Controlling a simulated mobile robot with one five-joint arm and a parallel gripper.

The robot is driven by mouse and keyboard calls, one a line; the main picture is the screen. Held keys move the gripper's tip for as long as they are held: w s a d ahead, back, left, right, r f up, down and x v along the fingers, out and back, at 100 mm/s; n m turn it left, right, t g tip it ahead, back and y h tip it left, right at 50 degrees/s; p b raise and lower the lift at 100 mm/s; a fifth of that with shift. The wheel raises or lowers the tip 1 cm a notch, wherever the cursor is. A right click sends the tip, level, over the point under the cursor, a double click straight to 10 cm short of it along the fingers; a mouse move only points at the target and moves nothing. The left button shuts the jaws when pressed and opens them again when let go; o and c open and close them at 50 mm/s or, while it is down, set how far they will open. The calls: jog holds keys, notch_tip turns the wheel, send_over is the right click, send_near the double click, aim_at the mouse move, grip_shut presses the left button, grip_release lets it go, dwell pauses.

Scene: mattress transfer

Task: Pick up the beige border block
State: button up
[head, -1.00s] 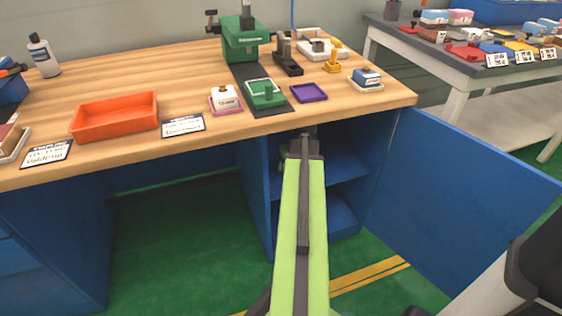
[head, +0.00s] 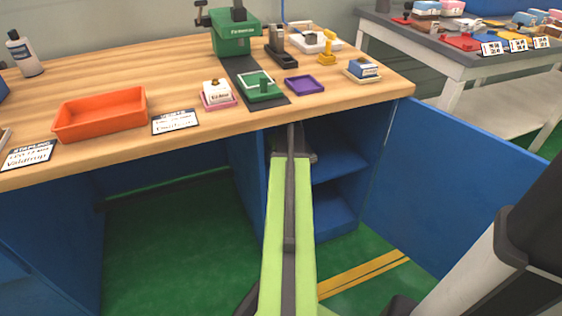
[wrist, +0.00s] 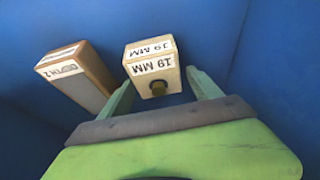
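In the wrist view, a beige block (wrist: 152,73) with white labels reading "19 MM" and a dark round knob stands in a blue-walled space. My gripper (wrist: 158,80) has its two green fingers spread, one to each side of the beige block's near end. Whether either finger touches it cannot be told. A brown and grey block (wrist: 78,80) with a white label is left of the left finger. In the head view my green arm reaches into the blue cabinet under the workbench; the gripper's fingers and both blocks are hidden there.
The wooden workbench top (head: 150,75) overhangs the cabinet. An open blue door (head: 455,185) stands right of my arm. Cabinet shelves (head: 335,165) lie right of the arm. On top are an orange tray (head: 100,115), a purple tray (head: 305,84) and a green press (head: 235,38).

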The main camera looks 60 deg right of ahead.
jog(key=c, duration=1.3)
